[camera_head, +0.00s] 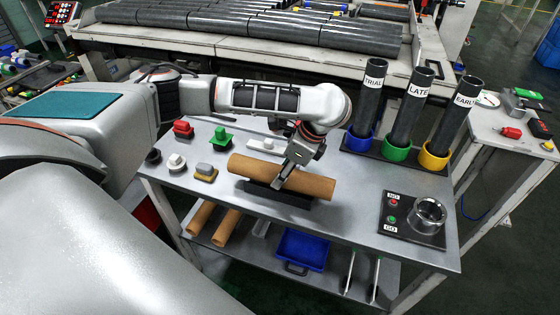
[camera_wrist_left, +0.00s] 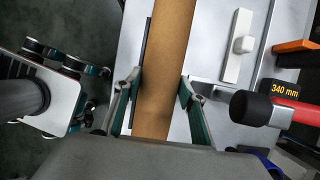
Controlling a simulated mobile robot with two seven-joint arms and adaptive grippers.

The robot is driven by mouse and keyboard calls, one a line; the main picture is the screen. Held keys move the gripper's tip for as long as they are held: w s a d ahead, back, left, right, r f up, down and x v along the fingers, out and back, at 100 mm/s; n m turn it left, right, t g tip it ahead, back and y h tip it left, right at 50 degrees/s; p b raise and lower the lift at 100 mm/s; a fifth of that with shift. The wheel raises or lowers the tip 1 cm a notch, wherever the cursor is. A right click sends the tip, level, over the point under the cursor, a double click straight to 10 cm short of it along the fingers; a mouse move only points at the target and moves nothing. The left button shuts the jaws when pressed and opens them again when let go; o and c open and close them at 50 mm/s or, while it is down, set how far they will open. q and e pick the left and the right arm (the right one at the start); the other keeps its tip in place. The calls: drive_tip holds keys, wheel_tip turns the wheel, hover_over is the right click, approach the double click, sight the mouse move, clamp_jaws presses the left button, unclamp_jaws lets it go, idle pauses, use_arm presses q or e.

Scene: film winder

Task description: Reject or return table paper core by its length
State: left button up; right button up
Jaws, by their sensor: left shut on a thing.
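A brown paper core (camera_head: 247,167) lies crosswise over a black cradle (camera_head: 270,193) on the grey table (camera_head: 350,205). I cannot tell whether it rests in the cradle or is just above it. My left gripper (camera_head: 286,180) is shut on the core near its middle, from above. In the left wrist view the core (camera_wrist_left: 165,60) runs between the two fingers (camera_wrist_left: 158,92). A red rod (camera_wrist_left: 297,112) with a black end lies to the right there, beside a "340 mm" label (camera_wrist_left: 285,91). My right gripper is out of view.
Dark tubes marked TRIAL (camera_head: 369,95), LATE (camera_head: 409,105) and EARLY (camera_head: 451,120) stand in coloured cups at the back right. A button panel (camera_head: 396,238) with a metal ring (camera_head: 428,212) is front right. Small coloured parts sit left. A blue tray (camera_head: 303,248) is below.

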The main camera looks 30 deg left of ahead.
use_arm(q)
drive_tip(key=shift+f, duration=0.15)
drive_tip(key=shift+d, duration=0.1)
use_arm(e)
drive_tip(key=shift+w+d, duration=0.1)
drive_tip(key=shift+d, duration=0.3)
use_arm(q)
drive_tip(key=shift+s+f, duration=0.1)
drive_tip(key=shift+f, duration=0.2)
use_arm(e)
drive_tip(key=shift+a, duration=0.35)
use_arm(q)
drive_tip(key=shift+f, duration=0.15)
drive_tip(key=o, duration=1.4)
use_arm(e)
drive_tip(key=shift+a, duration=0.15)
use_arm(q)
drive_tip(key=v, duration=1.2)
drive_tip(key=shift+d, duration=0.1)
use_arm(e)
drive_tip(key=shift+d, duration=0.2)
